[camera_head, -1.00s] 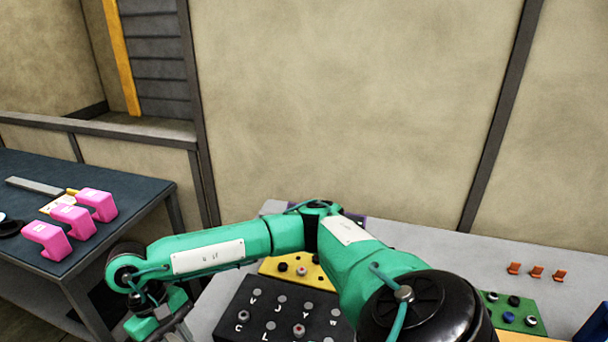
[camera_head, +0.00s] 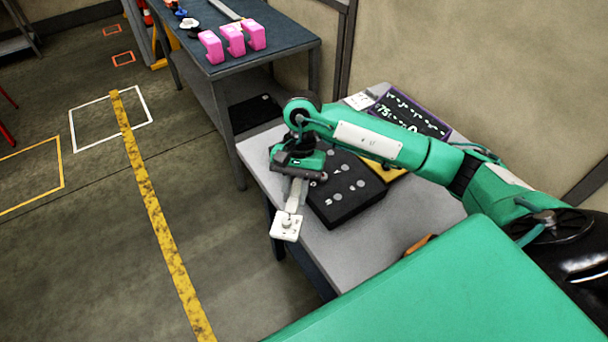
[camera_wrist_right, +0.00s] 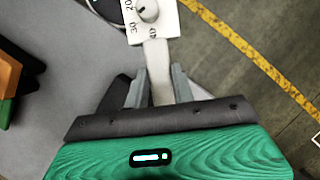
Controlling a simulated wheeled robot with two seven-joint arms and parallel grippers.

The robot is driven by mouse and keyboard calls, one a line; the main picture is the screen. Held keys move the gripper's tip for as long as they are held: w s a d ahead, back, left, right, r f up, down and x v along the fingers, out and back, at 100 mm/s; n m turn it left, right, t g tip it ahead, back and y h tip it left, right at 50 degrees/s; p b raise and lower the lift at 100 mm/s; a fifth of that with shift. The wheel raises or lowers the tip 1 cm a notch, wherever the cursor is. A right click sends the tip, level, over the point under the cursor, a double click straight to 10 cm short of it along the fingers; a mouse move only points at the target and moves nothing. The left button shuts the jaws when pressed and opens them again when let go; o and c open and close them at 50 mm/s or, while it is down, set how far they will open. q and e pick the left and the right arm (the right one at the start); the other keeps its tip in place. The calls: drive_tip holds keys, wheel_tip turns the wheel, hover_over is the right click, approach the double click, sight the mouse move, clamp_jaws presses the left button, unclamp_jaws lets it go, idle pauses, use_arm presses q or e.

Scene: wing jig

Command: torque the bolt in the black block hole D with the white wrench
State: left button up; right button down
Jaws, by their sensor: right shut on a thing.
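The white wrench (camera_head: 287,226) has a square head with a round dial. My right gripper (camera_head: 297,184) is shut on its shaft, and the head hangs out past the table's left edge. In the right wrist view the wrench (camera_wrist_right: 157,68) lies between the two grey fingers (camera_wrist_right: 158,88), with numbers around its dial. The black block (camera_head: 345,207) lies on the grey table, just right of the gripper, with round bolts or holes and white letters on top. My arm covers part of it, and I cannot make out hole D. My left gripper is out of view.
A yellow block (camera_head: 393,173) and a purple-framed screen (camera_head: 408,108) stand behind the black block on the grey table (camera_head: 388,225). A dark blue table (camera_head: 276,33) with pink pieces (camera_head: 233,40) is at the back. The floor to the left has free room.

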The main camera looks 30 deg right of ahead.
drive_tip(key=shift+w+d+m, duration=0.1)
drive_tip(key=shift+d+m, duration=0.2)
drive_tip(key=shift+m, duration=0.6)
drive_tip(key=shift+w+d+f+m+t+y+p, duration=0.15)
drive_tip(key=shift+w+d+m+t+y, duration=0.1)
drive_tip(key=shift+m, duration=0.3)
drive_tip(key=shift+w+d+f+m+t+y+p, duration=0.15)
drive_tip(key=shift+m+y, duration=0.1)
drive_tip(key=shift+m, duration=0.3)
drive_tip(key=shift+f+b, duration=0.3)
drive_tip(key=shift+f, duration=1.75)
use_arm(q)
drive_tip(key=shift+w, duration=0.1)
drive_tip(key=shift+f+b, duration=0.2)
drive_tip(key=shift+b, duration=0.25)
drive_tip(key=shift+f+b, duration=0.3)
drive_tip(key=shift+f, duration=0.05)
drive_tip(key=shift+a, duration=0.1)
